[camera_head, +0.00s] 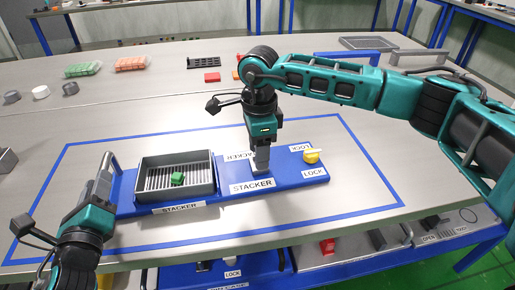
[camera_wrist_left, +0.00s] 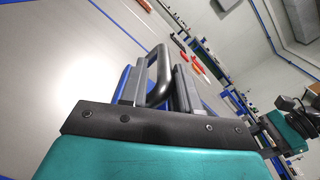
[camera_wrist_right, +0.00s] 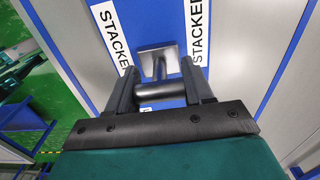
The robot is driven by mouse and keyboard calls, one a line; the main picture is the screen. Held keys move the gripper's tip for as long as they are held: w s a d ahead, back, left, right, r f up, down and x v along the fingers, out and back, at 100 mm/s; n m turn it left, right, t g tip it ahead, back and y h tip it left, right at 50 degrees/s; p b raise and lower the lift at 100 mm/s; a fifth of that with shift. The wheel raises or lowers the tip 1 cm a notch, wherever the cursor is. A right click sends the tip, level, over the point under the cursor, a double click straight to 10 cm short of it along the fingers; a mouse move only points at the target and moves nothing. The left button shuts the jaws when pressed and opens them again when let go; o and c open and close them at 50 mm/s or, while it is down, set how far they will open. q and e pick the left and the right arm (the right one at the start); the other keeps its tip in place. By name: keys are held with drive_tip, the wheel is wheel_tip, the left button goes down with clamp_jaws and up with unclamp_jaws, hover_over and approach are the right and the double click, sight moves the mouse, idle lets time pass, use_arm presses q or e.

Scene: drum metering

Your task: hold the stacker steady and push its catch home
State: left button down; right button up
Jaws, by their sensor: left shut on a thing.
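The stacker is a blue base (camera_head: 225,200) with STACKER labels, carrying a grey slotted tray (camera_head: 213,185) that holds a green block (camera_head: 177,179). My left gripper (camera_head: 98,178) is shut on the dark bent handle (camera_wrist_left: 160,80) at the base's left end. My right gripper (camera_head: 261,165) points down over the middle of the base, between two STACKER labels. In the right wrist view its fingers stand apart, with a grey metal bar on a square foot (camera_wrist_right: 158,60) between them. The yellow LOCK knob (camera_head: 312,157) sits at the base's right end, apart from both grippers.
A blue line (camera_head: 365,160) frames the work area on the grey table.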

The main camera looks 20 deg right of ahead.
use_arm(q)
drive_tip(key=shift+r, duration=0.1)
use_arm(e)
drive_tip(key=shift+s, duration=0.1)
clamp_jaws()
use_arm(q)
drive_tip(key=shift+d, duration=0.1)
use_arm(e)
drive_tip(key=shift+w+a, duration=0.2)
drive_tip(key=shift+a, duration=1.5)
drive_tip(key=shift+w+a, duration=0.2)
drive_tip(key=shift+a, duration=1.45)
drive_tip(key=shift+o, duration=1)
unclamp_jaws()
drive_tip(key=o, duration=0.3)
drive_tip(key=shift+d, duration=0.1)
wheel_tip(320, 180, up, 12)
